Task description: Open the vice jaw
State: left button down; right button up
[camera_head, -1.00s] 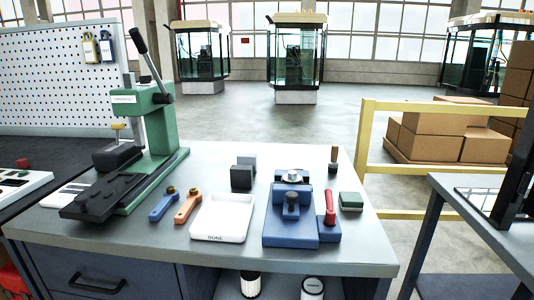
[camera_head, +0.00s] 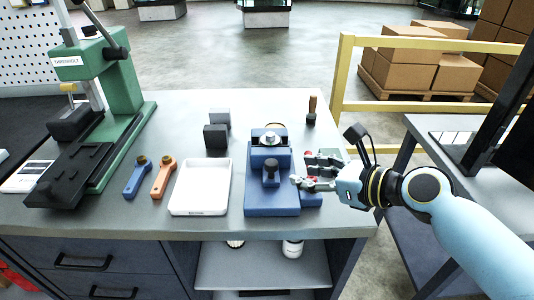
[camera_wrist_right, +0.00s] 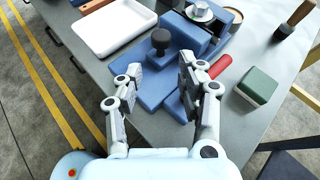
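The blue vice (camera_head: 271,195) stands on the workbench near its front right, with a silver hex nut (camera_head: 270,139) on top and a dark round knob (camera_head: 271,172) in front. The wrist view shows the vice (camera_wrist_right: 200,32), its knob (camera_wrist_right: 161,40) and its red lever handle (camera_wrist_right: 220,66). My right gripper (camera_head: 312,170) is open at the vice's right side. In the wrist view its fingers (camera_wrist_right: 158,80) are apart with nothing gripped; the red handle lies just right of the right finger, partly hidden by it. I cannot tell whether they touch. My left gripper is out of view.
A white tray (camera_head: 200,187) lies left of the vice, with orange (camera_head: 163,178) and blue (camera_head: 137,177) handled tools beyond. A green press (camera_head: 121,90) stands at left. A green-topped block (camera_wrist_right: 258,85) sits right of the red handle. A wooden-handled tool (camera_head: 312,109) stands behind.

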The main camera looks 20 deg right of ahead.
aim_at(273, 164)
jog(key=shift+m, duration=0.3)
jog(key=x, duration=0.7)
jog(key=b+x, duration=0.1)
jog(key=x, duration=0.2)
jog(key=shift+w+a+r, duration=0.15)
jog(key=shift+w+a, duration=0.05)
jog(key=shift+w, duration=0.25)
jog(key=shift+c, duration=0.3)
grip_shut()
